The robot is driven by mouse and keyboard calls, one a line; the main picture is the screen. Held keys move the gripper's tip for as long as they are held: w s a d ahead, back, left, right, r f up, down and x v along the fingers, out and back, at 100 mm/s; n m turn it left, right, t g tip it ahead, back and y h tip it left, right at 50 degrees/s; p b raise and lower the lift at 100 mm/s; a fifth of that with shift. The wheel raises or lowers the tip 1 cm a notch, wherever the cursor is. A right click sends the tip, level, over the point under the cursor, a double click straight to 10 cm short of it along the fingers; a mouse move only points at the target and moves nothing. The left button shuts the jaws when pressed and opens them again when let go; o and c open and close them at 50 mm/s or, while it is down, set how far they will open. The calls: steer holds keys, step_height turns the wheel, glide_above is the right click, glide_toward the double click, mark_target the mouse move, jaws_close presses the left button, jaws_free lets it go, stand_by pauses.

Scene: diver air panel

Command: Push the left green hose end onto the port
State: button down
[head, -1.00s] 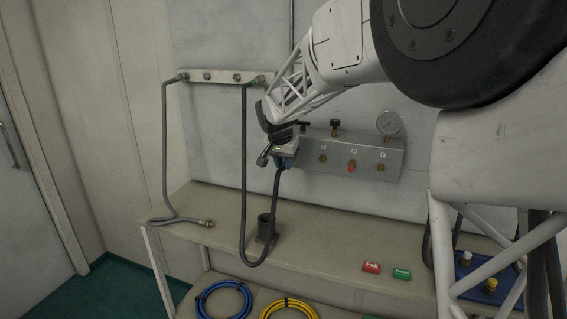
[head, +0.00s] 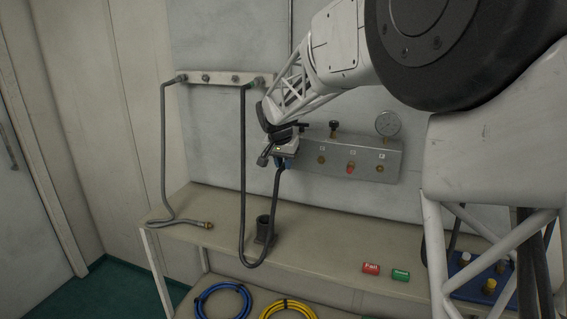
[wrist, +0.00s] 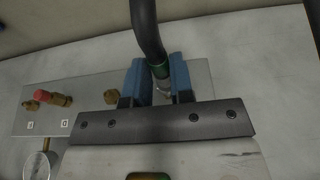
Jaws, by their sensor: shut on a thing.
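My gripper (head: 284,163) is at the left end of the grey panel (head: 310,146). In the wrist view its blue fingers (wrist: 158,82) are shut around the green-banded hose end (wrist: 160,70), with a metal collar between them. The dark hose (head: 244,180) hangs from the wall rail, loops below the shelf edge and rises to my gripper. Brass ports show on the panel: one bare (head: 322,160), one red-capped (head: 351,168) and one at right (head: 380,168). Any port at the hose tip is hidden by my gripper; I cannot tell whether they touch.
A second grey hose (head: 164,150) hangs at left, its brass end (head: 207,224) on the shelf (head: 320,235). A dark cup (head: 264,230) stands near the hose loop. A gauge (head: 389,123) and a black knob (head: 334,127) top the panel. Red (head: 371,268) and green (head: 401,274) pieces lie at front.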

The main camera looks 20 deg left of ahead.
steer(key=shift+w, duration=0.4)
stand_by(0.5)
steer(key=c, duration=0.9)
jaws_free()
steer(key=shift+v, duration=3.9)
steer(key=shift+d, duration=0.15)
